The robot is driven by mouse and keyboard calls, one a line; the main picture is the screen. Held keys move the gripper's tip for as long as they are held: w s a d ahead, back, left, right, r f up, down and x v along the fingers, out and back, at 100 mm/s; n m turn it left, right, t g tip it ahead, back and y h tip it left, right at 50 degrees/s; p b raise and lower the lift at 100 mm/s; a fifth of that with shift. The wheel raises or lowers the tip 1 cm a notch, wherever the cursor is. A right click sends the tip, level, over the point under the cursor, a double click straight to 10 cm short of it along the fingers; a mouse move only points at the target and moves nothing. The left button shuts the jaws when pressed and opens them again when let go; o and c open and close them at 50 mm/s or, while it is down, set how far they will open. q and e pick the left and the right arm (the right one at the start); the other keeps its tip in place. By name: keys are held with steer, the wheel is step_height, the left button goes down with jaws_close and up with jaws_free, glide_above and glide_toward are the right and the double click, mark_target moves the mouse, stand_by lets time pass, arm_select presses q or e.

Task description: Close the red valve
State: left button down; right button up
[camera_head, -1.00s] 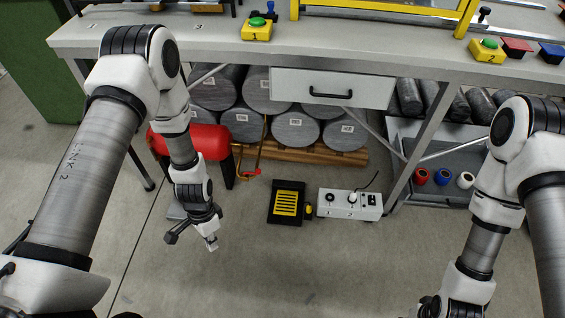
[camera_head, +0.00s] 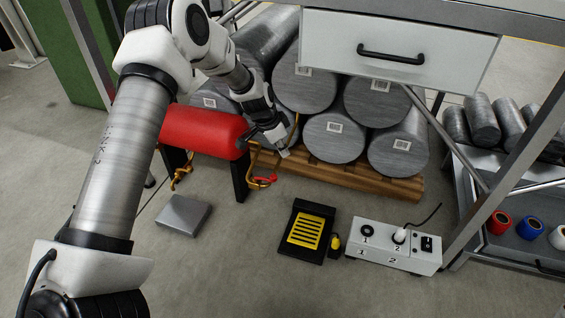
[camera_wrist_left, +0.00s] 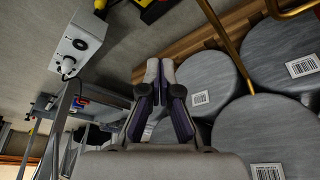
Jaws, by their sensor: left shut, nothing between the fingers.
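The red valve (camera_head: 262,181) is a small red handle low on a yellow-brass pipe, near the floor at the right end of the red tank (camera_head: 200,130). My left gripper (camera_head: 284,152) is above and slightly right of the valve, apart from it, in front of the grey cylinders. In the left wrist view its fingers (camera_wrist_left: 160,68) are together with nothing between them. The brass pipe (camera_wrist_left: 222,42) passes to the right of the fingers there. I cannot make out the valve in that view. My right gripper is out of view.
Grey cylinders (camera_head: 336,137) lie stacked on a wooden pallet (camera_head: 372,184) behind the gripper. A drawer (camera_head: 398,50) hangs above. A black-and-yellow stand (camera_head: 306,231) and a white switch box (camera_head: 393,245) are on the floor. Floor in front of the tank is mostly clear.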

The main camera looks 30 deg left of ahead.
arm_select(q)
steer(key=b+x, duration=0.5)
steer(key=x, duration=0.5)
steer(key=s+a, duration=0.1)
steer(key=s, duration=0.1)
steer(key=s+a+r, duration=0.1)
steer(key=s, duration=0.1)
steer(key=shift+a, duration=0.25)
